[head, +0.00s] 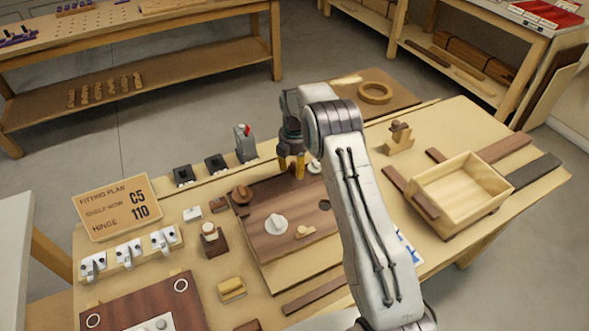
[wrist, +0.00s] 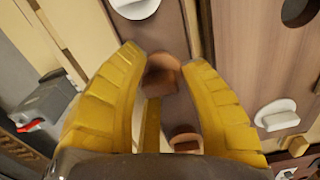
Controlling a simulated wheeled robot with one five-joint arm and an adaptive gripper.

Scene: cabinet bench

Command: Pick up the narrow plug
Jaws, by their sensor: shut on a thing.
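My gripper (head: 291,172) is over the back part of the dark brown board (head: 262,253). In the wrist view its yellow fingers (wrist: 163,60) close around a small brown round piece, apparently the narrow plug (wrist: 162,76). The plug's lower part is hidden, and I cannot tell whether it touches the board. In the head view the fingers hide it. A white knob (head: 314,167) stands just right of the fingers. Another white knob (head: 277,223) and a brown round knob (head: 241,194) are on or beside the board. A round dark hole (head: 324,204) is near my arm.
An open wooden box (head: 462,190) is at right.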

